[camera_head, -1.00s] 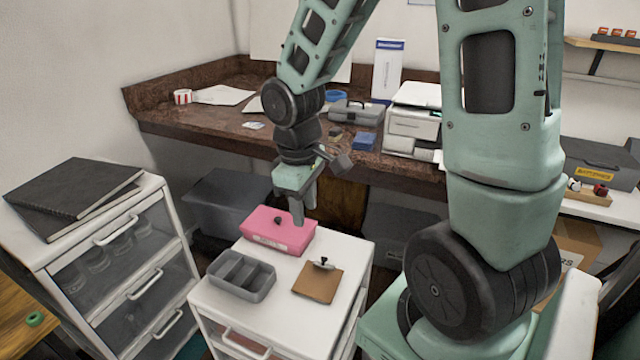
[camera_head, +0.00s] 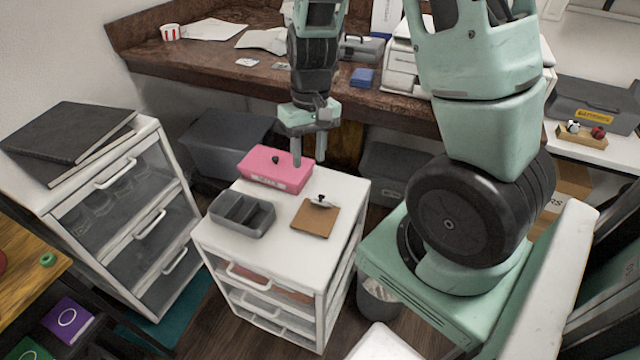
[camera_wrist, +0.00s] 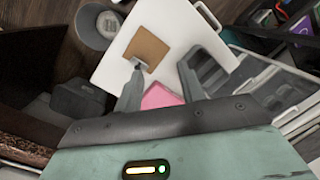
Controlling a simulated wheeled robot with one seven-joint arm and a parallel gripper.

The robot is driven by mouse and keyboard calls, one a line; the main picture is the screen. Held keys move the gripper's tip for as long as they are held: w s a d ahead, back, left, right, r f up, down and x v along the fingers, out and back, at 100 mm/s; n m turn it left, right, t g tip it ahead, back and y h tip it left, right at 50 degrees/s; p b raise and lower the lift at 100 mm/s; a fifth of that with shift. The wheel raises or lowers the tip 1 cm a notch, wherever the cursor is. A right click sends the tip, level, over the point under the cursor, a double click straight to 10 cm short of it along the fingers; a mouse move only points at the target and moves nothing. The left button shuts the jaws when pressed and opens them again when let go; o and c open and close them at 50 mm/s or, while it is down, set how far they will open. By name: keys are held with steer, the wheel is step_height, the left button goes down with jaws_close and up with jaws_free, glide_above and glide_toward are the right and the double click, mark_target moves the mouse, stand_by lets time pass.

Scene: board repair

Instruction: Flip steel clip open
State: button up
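The steel clip (camera_head: 322,202) sits at the far edge of a small brown board (camera_head: 314,221), which lies flat on the white drawer cabinet. The clip has a dark knob or lever; it is too small to tell how its lever stands. In the wrist view the clip (camera_wrist: 137,63) shows beside the tip of one finger, on the near edge of the board (camera_wrist: 149,45). My gripper (camera_head: 309,158) hangs above the cabinet, behind the board and by the right end of the pink box. Its two fingers are apart with nothing between them, as the wrist view also shows.
A pink box (camera_head: 270,169) with a dark knob and a grey divided tray (camera_head: 262,222) share the cabinet top (camera_head: 285,255). The front of the top is clear. A brown workbench (camera_head: 215,67) runs behind; another drawer unit (camera_head: 150,150) stands left.

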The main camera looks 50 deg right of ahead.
steer(key=w+d+f+m+t+h, duration=0.1)
steer(key=w+d+f+m, duration=0.2)
steer(key=d+m, duration=0.5)
steer(key=b, duration=0.6)
glide_toward(321, 199)
steer(key=f, duration=0.7)
steer(key=shift+w+d+f, duration=0.25)
steer(key=shift+w, duration=0.05)
jaws_close()
